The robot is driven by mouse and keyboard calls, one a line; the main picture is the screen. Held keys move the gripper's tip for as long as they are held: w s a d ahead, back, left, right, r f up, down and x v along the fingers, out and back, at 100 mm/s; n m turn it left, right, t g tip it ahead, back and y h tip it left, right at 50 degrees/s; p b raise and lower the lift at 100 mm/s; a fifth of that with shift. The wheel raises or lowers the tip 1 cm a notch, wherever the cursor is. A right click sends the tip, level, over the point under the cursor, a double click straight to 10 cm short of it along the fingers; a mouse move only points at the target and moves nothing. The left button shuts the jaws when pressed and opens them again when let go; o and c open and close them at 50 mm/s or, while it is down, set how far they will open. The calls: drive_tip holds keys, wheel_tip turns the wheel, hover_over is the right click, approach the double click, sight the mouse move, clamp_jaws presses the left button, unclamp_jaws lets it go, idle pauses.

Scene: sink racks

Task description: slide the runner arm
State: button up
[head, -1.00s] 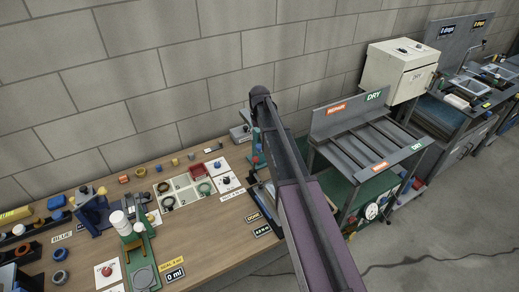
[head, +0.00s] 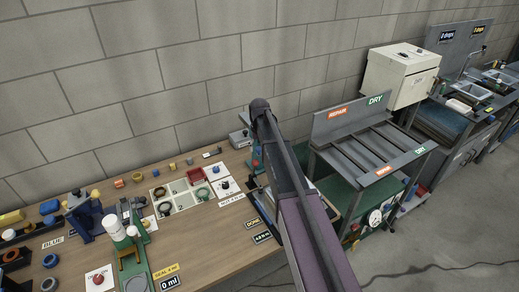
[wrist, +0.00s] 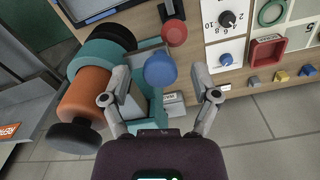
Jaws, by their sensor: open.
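My gripper (wrist: 160,97) is open in the wrist view, with one finger to each side of a blue ball knob (wrist: 160,69). The knob lies a little beyond the fingertips, and nothing is between the pads. The knob stands in front of a teal fixture (wrist: 103,55), which carries an orange cylinder (wrist: 86,95) with a dark end knob. A red knob (wrist: 174,33) sits on a dark lever just above the blue one. I cannot tell which part is the runner arm. In the head view, my arm hides the gripper and most of the teal fixture (head: 256,150).
A panel with a black dial (wrist: 227,19) and a red tray (wrist: 267,50) lie to the right in the wrist view. The wooden bench (head: 205,232) holds several devices. A sloped rack (head: 365,147) marked DRY and REPAIR stands right of my arm.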

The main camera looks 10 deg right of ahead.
clamp_jaws()
drive_tip(key=s+d, duration=0.4)
drive_tip(key=s, duration=0.9)
drive_tip(key=shift+s+d, duration=0.2)
drive_tip(key=shift+s, duration=0.2)
unclamp_jaws()
drive_tip(key=shift+s, duration=0.1)
